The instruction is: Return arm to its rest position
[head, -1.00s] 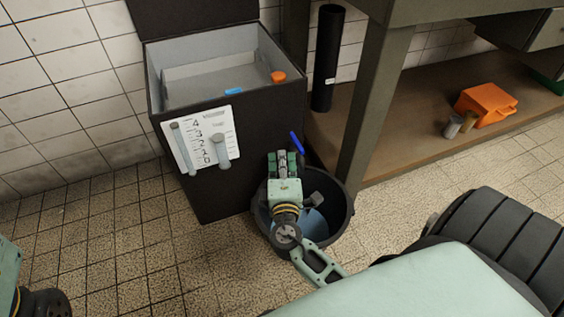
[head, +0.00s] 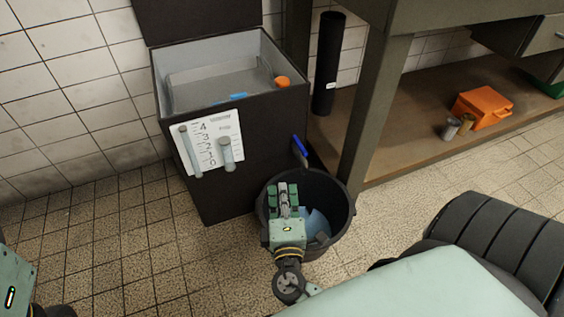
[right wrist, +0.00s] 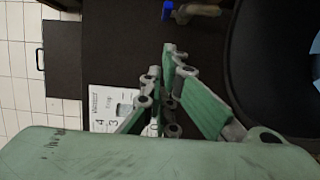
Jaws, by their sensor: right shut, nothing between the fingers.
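My right gripper (head: 284,192) is shut and empty. In the head view it appears over the near left part of a dark bucket (head: 345,217) on the floor, in front of a black open-topped box (head: 228,187). In the right wrist view the green fingers (right wrist: 172,70) come together, with the dark box behind them. My left arm (head: 14,285) shows only at the lower left edge of the head view; its fingers are out of frame.
A table leg (head: 372,110) stands to the right of the bucket. An orange container (head: 482,106) sits on the low shelf. The tiled floor at left is clear.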

